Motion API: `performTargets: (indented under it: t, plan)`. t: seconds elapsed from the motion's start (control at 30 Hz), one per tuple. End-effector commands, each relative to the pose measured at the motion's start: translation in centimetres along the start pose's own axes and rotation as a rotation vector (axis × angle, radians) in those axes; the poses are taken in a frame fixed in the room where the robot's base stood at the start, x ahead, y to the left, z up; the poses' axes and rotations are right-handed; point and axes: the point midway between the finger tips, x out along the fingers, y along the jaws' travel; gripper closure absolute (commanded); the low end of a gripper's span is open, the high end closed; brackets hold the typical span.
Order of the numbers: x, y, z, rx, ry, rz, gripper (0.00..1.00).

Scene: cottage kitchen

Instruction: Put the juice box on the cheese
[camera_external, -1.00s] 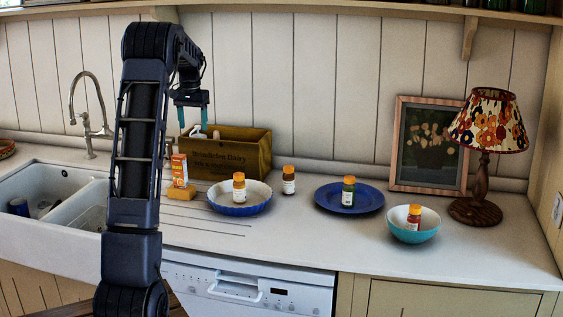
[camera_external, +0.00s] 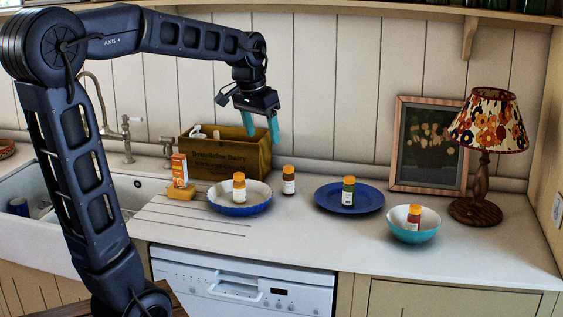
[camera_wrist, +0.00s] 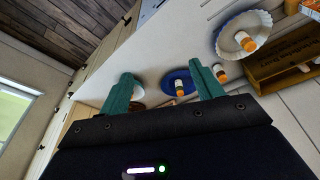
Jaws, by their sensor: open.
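The orange and white juice box (camera_external: 179,170) stands upright at the left of the counter, beside the sink. It appears to stand on or right against the yellow-orange cheese (camera_external: 181,193); I cannot tell which. My gripper (camera_external: 261,128) is open and empty, high above the counter near the wooden crate, well to the right of the juice box. In the wrist view my gripper (camera_wrist: 163,85) shows two teal fingers spread apart with nothing between them.
A wooden crate (camera_external: 240,152) stands at the wall. A white-and-blue dish (camera_external: 215,208), a blue plate (camera_external: 368,199) and a teal bowl (camera_external: 415,236) each hold an orange-capped bottle. Another bottle (camera_external: 288,183) stands alone. A lamp (camera_external: 486,130) is at right.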

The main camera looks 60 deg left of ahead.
Motion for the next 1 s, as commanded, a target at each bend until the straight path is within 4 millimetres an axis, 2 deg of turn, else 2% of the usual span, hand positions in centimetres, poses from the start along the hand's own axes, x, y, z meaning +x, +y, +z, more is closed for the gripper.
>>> performTargets:
  t: [0.03, 0.1, 0.3, 0.5, 0.6, 0.8, 1.0]
  plan:
    - [-0.4, 1.7, 1.6, 0.027, 0.014, 0.006, 0.35]
    - [-0.6, 3.7, 3.7, 0.057, 0.027, 0.014, 0.35]
    - [-0.6, 8.2, 10.1, 0.14, 0.069, 0.037, 0.35]
    - [0.3, 11.3, 16.6, 0.221, 0.11, 0.064, 0.35]
    - [0.9, 12.2, 19.5, 0.255, 0.127, 0.076, 0.35]
    - [1.9, 13.0, 22.8, 0.295, 0.149, 0.091, 0.35]
    - [2.2, 13.2, 23.5, 0.303, 0.152, 0.094, 0.35]
